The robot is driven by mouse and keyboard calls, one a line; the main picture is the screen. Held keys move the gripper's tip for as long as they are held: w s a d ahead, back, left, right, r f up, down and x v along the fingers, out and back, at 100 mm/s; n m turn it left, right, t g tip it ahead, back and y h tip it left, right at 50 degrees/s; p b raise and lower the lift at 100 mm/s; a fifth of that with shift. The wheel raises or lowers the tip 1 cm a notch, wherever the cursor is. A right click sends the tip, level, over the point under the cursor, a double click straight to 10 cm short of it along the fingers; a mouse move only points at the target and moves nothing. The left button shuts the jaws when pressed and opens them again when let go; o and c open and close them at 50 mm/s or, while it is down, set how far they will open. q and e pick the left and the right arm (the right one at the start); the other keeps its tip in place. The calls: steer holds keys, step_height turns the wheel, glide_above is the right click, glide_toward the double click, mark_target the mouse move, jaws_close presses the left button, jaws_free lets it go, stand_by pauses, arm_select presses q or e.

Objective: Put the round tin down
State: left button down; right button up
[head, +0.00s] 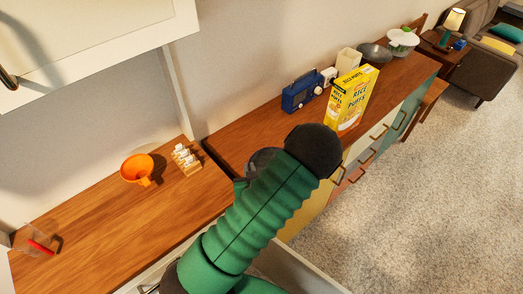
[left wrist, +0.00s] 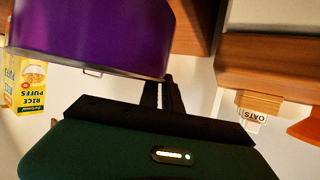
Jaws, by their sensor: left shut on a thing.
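The round tin (left wrist: 95,38) is purple with a dark lower rim, and it fills the upper left of the left wrist view. My left gripper (left wrist: 161,92) is shut on it; its dark fingers show at the tin's edge. In the head view, my green left arm covers the gripper, and I cannot make out the tin there. Whether the tin touches a surface below cannot be told. My right gripper is not in view.
Further back stand a blue radio-like item (head: 301,92), a yellow Rice Puffs box (head: 354,98), a grey bowl (head: 373,54) and a white pot (head: 402,43).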

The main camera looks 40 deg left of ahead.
arm_select(q)
steer(key=w+a+f, duration=0.1)
steer(key=w+a, duration=0.1)
steer(key=w, duration=0.1)
steer(key=w+a+f+p, duration=0.1)
steer(key=w+a, duration=0.1)
steer(key=w, duration=0.1)
steer(key=w+a+f+p, duration=0.1)
steer(key=w+a, duration=0.1)
steer(key=w, duration=0.1)
steer(key=shift+w+a+f, duration=0.2)
steer(key=shift+a+f, duration=0.15)
steer(key=shift+a, duration=0.05)
steer(key=shift+f, duration=0.35)
steer(key=c, duration=1.5)
jaws_free()
steer(key=shift+c, duration=0.2)
